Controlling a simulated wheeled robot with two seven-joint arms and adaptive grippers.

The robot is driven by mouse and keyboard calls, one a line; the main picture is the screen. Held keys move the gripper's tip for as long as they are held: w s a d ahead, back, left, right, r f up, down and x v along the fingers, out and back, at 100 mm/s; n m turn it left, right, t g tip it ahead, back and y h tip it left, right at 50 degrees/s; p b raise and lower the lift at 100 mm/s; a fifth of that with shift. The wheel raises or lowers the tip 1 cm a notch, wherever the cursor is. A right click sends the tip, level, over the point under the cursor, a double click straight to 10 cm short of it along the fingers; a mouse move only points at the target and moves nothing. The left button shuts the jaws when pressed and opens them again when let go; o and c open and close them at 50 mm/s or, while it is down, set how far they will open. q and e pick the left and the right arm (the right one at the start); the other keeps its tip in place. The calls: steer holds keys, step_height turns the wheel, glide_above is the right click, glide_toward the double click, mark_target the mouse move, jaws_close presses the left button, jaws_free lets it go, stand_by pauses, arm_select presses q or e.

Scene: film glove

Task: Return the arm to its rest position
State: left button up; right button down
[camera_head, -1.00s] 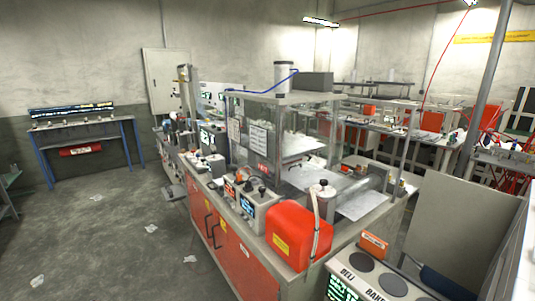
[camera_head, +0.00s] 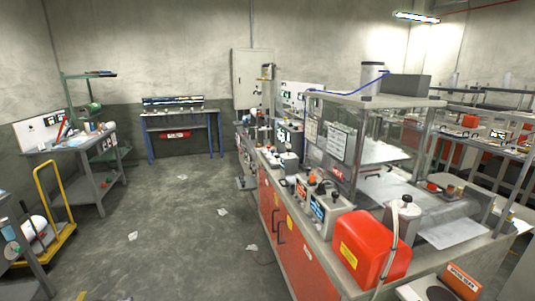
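Neither of my arms nor grippers shows in the head view, so their pose, and whether they are open or shut, cannot be seen. The view holds only the room. A long workbench (camera_head: 302,262) with red-orange doors runs along the right side. On it stand a clear-walled enclosure, small control boxes (camera_head: 318,207) and a red container (camera_head: 371,247) at the near end.
Open grey floor (camera_head: 185,225) lies left of the workbench, with scraps of paper on it. A yellow cart (camera_head: 50,215) and a grey table (camera_head: 85,165) stand at left. A blue-legged bench (camera_head: 180,120) and a grey cabinet (camera_head: 250,78) stand at the back wall.

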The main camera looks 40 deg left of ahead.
arm_select(q)
steer(key=s+d+f+n+h, duration=0.1)
steer(key=s+d+f, duration=0.1)
steer(key=d+f, duration=0.55)
steer(key=s+d+f+h, duration=0.2)
steer(key=d+f, duration=0.3)
steer(key=d, duration=0.6)
steer(key=s+d+f+n+h, duration=0.1)
steer(key=s+d+f, duration=0.1)
steer(key=d+f, duration=0.6)
steer(key=s+d+f+h, duration=0.1)
steer(key=d+f+h, duration=0.1)
steer(key=d, duration=1.6)
steer(key=d+f+n+g+h, duration=0.1)
steer(key=d+f+h, duration=0.1)
steer(key=d, duration=1.6)
steer(key=shift+s+d+f, duration=0.3)
steer(key=shift+s+f, duration=0.1)
steer(key=shift+f, duration=0.05)
